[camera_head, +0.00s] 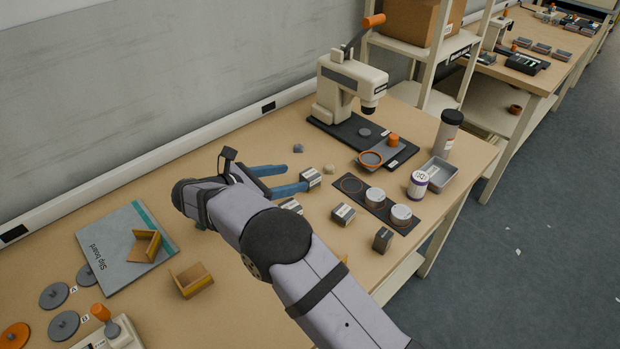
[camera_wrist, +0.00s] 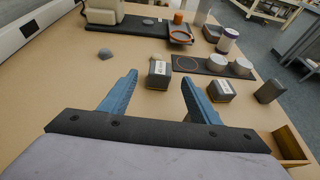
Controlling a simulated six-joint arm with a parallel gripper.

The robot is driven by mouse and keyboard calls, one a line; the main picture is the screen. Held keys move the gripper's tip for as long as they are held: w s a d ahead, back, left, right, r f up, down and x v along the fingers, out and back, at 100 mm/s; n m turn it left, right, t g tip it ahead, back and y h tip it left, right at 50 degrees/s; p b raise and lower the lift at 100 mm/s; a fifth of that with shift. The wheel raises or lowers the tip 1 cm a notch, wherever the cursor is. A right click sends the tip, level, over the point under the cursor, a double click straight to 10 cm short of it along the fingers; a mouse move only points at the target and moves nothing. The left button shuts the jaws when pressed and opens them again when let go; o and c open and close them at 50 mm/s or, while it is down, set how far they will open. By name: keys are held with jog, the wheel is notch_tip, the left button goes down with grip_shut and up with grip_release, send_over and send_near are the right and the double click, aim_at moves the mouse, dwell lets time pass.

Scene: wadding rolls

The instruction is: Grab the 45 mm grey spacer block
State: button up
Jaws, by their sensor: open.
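My gripper (camera_head: 297,177) is open, its two blue fingers low over the bench. A dark grey block with a white label (camera_head: 310,178) is just beyond the fingertips. In the wrist view my gripper (camera_wrist: 159,78) has this labelled block (camera_wrist: 159,74) in line with the gap between its fingers, not gripped. A second labelled block (camera_head: 343,214) stands to the right; it shows beside the right finger in the wrist view (camera_wrist: 221,90). A plain dark grey block (camera_head: 383,239) stands farther right. Another labelled block (camera_head: 290,206) is partly hidden by my arm. I cannot read the size labels.
A black mat (camera_head: 351,186) with pale round rolls lies beyond the blocks. A bench press (camera_head: 345,82) stands at the back. A grey stone (camera_head: 298,148) and a beige stone (camera_head: 329,168) lie near the fingers. A wooden bracket (camera_head: 191,280) sits at lower left.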

aim_at(306, 176)
jog(key=shift+w+d+f, duration=0.25)
jog(key=shift+w+d, duration=0.05)
jog(key=shift+d, duration=0.1)
jog(key=shift+p+x, duration=0.6)
jog(key=shift+x, duration=2)
jog(key=c, duration=1.2)
